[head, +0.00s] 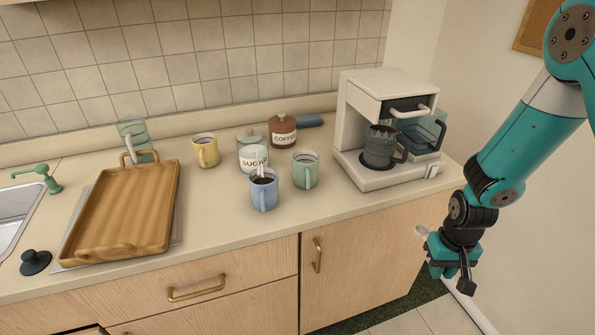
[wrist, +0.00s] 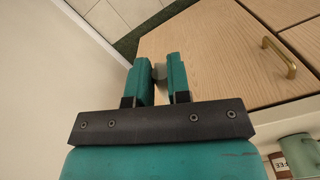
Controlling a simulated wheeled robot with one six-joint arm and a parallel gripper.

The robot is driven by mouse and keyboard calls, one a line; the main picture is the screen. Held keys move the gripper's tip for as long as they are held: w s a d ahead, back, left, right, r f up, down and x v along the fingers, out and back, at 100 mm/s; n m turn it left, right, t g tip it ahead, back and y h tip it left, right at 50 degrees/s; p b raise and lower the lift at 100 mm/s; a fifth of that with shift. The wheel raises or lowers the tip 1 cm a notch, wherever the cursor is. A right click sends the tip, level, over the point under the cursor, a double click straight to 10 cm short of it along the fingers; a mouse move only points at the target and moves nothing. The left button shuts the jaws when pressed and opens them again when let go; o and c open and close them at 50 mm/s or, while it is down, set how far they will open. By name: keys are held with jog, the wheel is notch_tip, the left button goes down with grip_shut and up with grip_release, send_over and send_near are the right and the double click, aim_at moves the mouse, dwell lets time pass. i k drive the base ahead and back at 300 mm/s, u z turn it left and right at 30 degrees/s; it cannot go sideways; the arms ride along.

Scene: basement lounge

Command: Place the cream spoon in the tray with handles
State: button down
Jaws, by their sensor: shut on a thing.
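My gripper (head: 437,250) hangs in front of the counter at the right, below the coffee maker and well away from the tray. It is shut on a small pale thing, seemingly the cream spoon (head: 422,231), whose rounded end shows beside the fingers. In the wrist view my gripper (wrist: 160,65) has a greyish rounded piece of the spoon (wrist: 160,73) between its two teal fingers; the rest is hidden. The wooden tray with handles (head: 122,215) lies at the left of the counter, empty, with one raised handle visible at its back.
A blue mug (head: 264,193) with a pale utensil in it, a green mug (head: 306,172), a yellow mug (head: 206,152), a sugar jar (head: 250,158) and a coffee jar (head: 283,132) stand mid-counter. The coffee maker (head: 365,115) is at right. The sink (head: 12,215) is far left.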

aim_at(121, 228)
jog(key=u, duration=1.7)
